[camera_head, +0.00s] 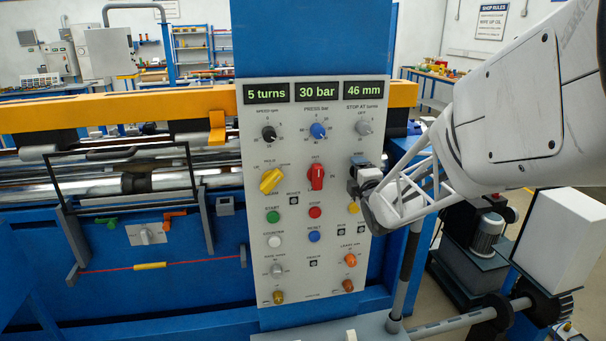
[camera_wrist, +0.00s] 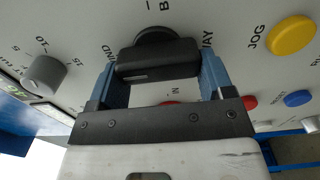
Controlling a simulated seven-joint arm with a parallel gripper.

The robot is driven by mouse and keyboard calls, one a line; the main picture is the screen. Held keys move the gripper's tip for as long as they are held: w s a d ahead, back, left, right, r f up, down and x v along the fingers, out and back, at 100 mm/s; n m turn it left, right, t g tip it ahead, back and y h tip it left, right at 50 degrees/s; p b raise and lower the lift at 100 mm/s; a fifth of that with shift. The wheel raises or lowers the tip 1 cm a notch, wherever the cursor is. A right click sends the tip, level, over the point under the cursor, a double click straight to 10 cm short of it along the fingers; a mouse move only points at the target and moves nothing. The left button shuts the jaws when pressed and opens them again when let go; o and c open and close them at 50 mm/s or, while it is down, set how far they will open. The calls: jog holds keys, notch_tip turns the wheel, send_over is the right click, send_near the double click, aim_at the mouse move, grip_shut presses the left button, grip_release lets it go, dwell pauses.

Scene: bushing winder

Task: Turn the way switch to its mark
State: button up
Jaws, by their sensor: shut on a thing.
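The way switch is a black knob with a bar-shaped grip (camera_wrist: 158,62) on the light panel, beside the printed word WAY. In the wrist view its bar lies across the picture, left to right. In the head view my gripper (camera_head: 358,180) is at the right edge of the panel and largely hides the switch. I cannot tell which mark the knob points to.
The control panel (camera_head: 300,220) carries a yellow knob (camera_head: 271,180), a red knob (camera_head: 316,177) and several buttons. In the wrist view a grey knob (camera_wrist: 45,73) is left of my gripper and a yellow JOG button (camera_wrist: 291,36) is to the right. Displays read 5 turns, 30 bar, 46 mm.

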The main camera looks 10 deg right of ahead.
jog(key=o, duration=0.9)
jog(key=shift+s, duration=0.1)
jog(key=shift+s, duration=3.8)
jog(key=shift+s+a, duration=0.1)
jog(key=s+a+f+m+g, duration=0.1)
jog(key=s+a+m+g, duration=0.3)
jog(key=s, duration=0.6)
jog(key=s+a+m+g, duration=0.4)
jog(key=s+m+g, duration=0.2)
jog(key=s+m, duration=0.2)
jog(key=s+a+f+m+g, duration=0.1)
jog(key=s+a+m+g, duration=0.3)
jog(key=s, duration=0.8)
jog(key=shift+s+a+f+m+g, duration=0.1)
jog(key=shift+f+m+g, duration=0.1)
jog(key=shift+m+g, duration=0.3)
jog(key=shift+s+a+f+m+g, duration=0.1)
jog(key=shift+f+m+g, duration=0.1)
jog(key=shift+m, duration=0.5)
